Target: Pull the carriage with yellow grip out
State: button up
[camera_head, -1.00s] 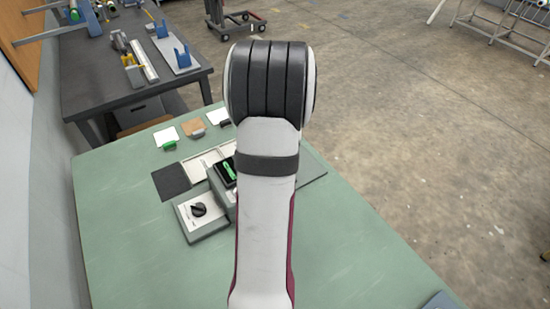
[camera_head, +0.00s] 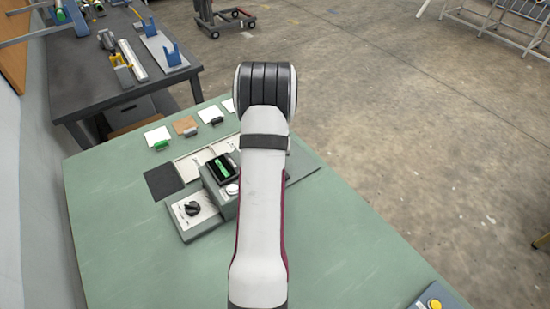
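I cannot make out a carriage with a yellow grip; my arm covers part of the press. The press (camera_head: 222,192) stands on the green table and is partly hidden behind my arm. It has a lit green display (camera_head: 222,167), a white round button (camera_head: 232,189) and a grey control box with a black knob (camera_head: 192,208). My gripper is not visible; only my white and black arm links show, rising through the middle of the picture.
White plates (camera_head: 157,136) and a brown plate (camera_head: 185,125) with small grips lie behind the press. A dark pad (camera_head: 163,181) lies to its left. The green table's (camera_head: 130,240) front left is clear. A box with a yellow button (camera_head: 433,303) sits bottom right. A dark workbench (camera_head: 85,83) stands behind.

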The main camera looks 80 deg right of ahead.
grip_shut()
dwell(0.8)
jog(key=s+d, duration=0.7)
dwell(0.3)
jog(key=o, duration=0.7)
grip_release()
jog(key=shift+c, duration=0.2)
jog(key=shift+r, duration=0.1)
